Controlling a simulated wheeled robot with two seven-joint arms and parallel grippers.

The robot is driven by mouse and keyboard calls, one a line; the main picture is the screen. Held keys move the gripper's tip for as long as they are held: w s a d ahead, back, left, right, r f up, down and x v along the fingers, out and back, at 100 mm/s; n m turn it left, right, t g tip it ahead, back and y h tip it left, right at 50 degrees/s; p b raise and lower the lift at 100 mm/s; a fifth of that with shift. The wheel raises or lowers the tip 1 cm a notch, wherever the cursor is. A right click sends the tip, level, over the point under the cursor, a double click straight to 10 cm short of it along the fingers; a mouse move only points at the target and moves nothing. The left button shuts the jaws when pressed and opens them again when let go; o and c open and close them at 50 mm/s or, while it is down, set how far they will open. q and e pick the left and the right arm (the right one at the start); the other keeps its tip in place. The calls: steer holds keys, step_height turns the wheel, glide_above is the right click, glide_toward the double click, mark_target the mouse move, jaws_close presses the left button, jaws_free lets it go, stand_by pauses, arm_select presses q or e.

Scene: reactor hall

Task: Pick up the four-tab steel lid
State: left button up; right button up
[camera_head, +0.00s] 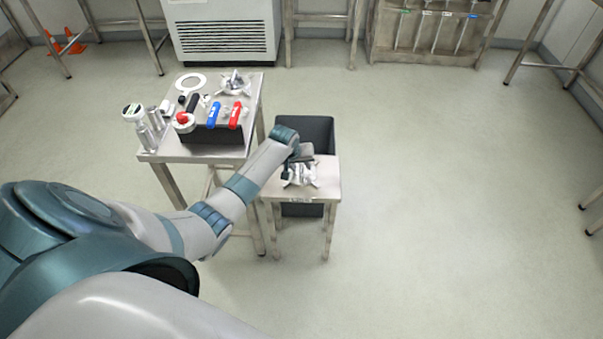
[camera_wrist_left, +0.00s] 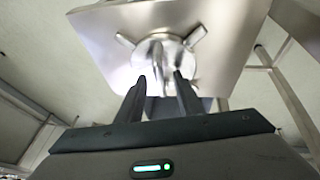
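The four-tab steel lid (camera_head: 301,177) lies on the small steel table (camera_head: 327,188), partly covered by my left gripper in the head view. In the left wrist view the lid (camera_wrist_left: 176,48) is a round steel disc with tabs sticking out and an upright handle (camera_wrist_left: 157,52) at its middle. My left gripper (camera_wrist_left: 160,84) is open, its two dark fingers apart and pointing at the handle. The handle shows between the fingertips; I cannot tell whether they touch it. In the head view the left gripper (camera_head: 294,170) is small and dark over the lid. My right gripper is not in view.
A larger steel table (camera_head: 251,103) at the left holds a black block with red and blue handled items, a white ring, jars and another shiny metal part (camera_head: 235,84). A dark bin (camera_head: 318,132) stands behind the small table. The floor at the right is clear.

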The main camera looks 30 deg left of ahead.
arm_select(q)
steer(key=shift+c, duration=0.2)
jaws_close()
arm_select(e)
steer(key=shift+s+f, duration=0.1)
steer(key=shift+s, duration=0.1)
arm_select(q)
steer(key=shift+r, duration=0.15)
